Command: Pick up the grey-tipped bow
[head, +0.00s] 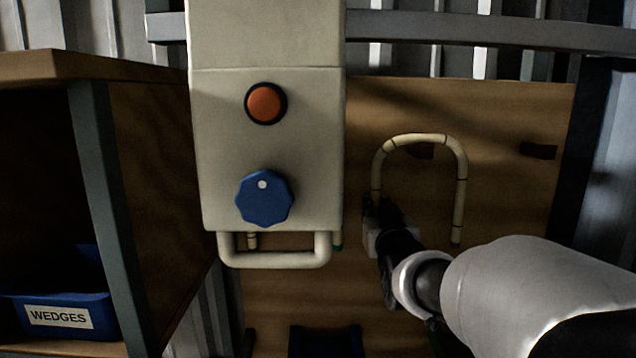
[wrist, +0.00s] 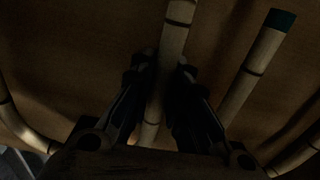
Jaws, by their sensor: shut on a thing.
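A pale rattan bow (head: 420,139), bent like an upside-down U with dark bands, stands in front of the wooden board, its arch around a dark peg (head: 424,152). Its right leg ends in a small, dark greyish tip (head: 456,243). My gripper (head: 377,212) is at the lower part of its left leg. In the wrist view, my gripper (wrist: 158,100) is shut on the banded leg (wrist: 173,40), which runs between the fingers. The end of the held leg is not clearly visible.
A teal-tipped cane (wrist: 257,62) is close right of my fingers. A beige panel (head: 270,150) with an orange button, blue knob and handle (head: 275,262) stands left, partly hiding cane ends. Another peg (head: 538,151) is at right. A blue WEDGES bin (head: 60,300) sits lower left.

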